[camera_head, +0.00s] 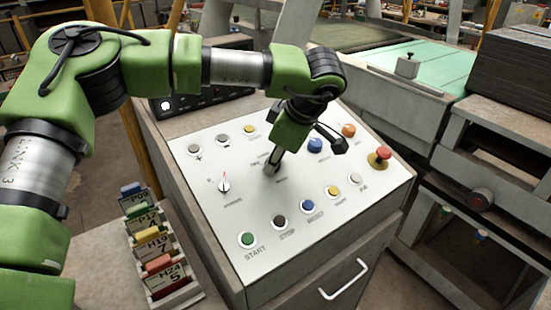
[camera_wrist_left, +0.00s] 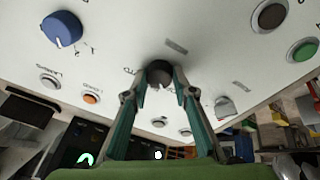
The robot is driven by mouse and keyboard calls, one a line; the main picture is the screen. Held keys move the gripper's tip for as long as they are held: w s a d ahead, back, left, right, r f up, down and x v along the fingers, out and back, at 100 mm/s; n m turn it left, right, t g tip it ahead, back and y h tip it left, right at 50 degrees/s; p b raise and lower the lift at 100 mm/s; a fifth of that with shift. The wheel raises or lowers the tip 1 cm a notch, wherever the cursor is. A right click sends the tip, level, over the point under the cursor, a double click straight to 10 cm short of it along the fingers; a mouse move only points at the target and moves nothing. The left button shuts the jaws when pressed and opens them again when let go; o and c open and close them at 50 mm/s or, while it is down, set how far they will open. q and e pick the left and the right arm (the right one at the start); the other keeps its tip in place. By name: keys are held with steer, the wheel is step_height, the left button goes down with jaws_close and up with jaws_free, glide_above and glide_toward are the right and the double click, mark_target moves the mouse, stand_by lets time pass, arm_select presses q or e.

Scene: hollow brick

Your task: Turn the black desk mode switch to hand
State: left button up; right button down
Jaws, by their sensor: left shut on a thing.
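My left gripper (camera_head: 271,168) reaches down to the middle of the white sloping desk panel (camera_head: 215,240). In the left wrist view my left gripper (camera_wrist_left: 160,82) has its two fingertips shut on the sides of the black mode switch (camera_wrist_left: 159,70), a round dark knob. The switch is mostly hidden behind the gripper in the head view. Its pointer position and the small labels around it cannot be read. My right gripper is not in view.
A blue knob (camera_head: 315,145) and a red mushroom button (camera_head: 380,156) stand right of the gripper. Several buttons, including a green one (camera_head: 247,238), line the panel front. A card rack (camera_head: 165,268) stands left of the desk.

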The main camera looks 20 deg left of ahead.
arm_select(q)
steer(key=shift+f+m+b, duration=0.1)
steer(key=shift+m+b, duration=0.25)
steer(key=shift+m, duration=0.75)
steer(key=m, duration=0.2)
steer(key=shift+s+a+m+t+h+b, duration=0.1)
steer(key=shift+m+t+h+b, duration=0.2)
steer(key=shift+t+h+b, duration=0.1)
steer(key=shift+m+h, duration=0.3)
steer(key=shift+m, duration=1.8)
steer(key=o, duration=1.1)
steer(key=shift+r, duration=0.2)
steer(key=v, duration=1.2)
steer(key=shift+s, duration=0.1)
